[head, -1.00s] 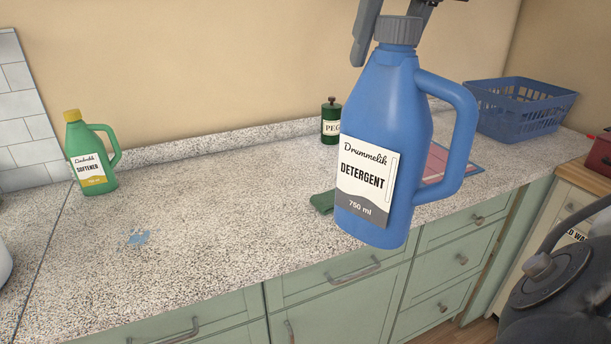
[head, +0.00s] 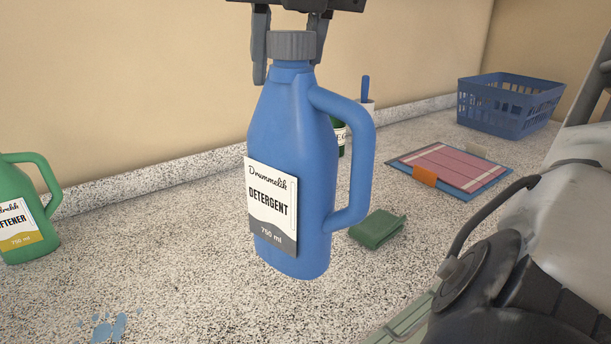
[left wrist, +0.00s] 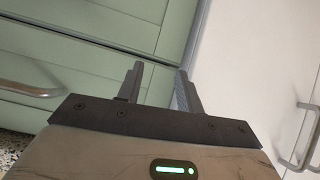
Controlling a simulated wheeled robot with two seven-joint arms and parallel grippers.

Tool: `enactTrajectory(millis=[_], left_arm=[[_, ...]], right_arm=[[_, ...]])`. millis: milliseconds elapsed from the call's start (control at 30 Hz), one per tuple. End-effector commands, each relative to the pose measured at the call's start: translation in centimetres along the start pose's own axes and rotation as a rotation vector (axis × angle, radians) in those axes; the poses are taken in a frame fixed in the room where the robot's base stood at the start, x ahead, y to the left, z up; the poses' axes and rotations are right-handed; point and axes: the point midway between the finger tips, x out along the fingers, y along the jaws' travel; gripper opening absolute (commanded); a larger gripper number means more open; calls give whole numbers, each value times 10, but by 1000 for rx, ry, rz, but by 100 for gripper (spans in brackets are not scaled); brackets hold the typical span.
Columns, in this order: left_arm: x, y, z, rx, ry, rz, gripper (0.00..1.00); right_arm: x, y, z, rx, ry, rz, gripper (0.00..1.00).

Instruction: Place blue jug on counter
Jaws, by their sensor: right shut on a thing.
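The blue jug (head: 290,130), labelled detergent with a grey cap, is upright in the middle of the head view. My right gripper (head: 289,66) comes down from above with one finger on each side of the cap and is shut on it. The speckled counter (head: 190,290) lies behind and below the jug; I cannot tell whether the jug's base touches it. My left gripper (left wrist: 160,85) shows in the left wrist view, its fingers apart with nothing between them, in front of green cabinet fronts.
A green softener jug (head: 30,215) stands at the left. A green cloth (head: 377,229) lies right of the blue jug. A dark green canister (head: 340,135) is partly hidden behind its handle. A striped mat (head: 452,168) and a blue basket (head: 510,103) are further right. Blue spots (head: 110,328) mark the front left.

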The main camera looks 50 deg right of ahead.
Motion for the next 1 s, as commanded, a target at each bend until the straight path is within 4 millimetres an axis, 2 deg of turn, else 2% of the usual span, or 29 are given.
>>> enactTrajectory(millis=[167,433,633,933,1000], left_arm=[[-3,0,-4,6,-4,-1,36],[-7,-2,-7,28,-20,-10,36],[-8,-2,-7,34,-26,-13,36],[-10,-2,-8,38,-28,-15,36],[-9,-2,-8,38,-28,-16,36]], right_arm=[[23,9,20,0,8,-4,0],[77,30,65,0,9,-5,0],[120,37,75,-1,6,-3,0],[145,41,82,1,4,-2,0],[155,40,78,-1,4,-2,0]])
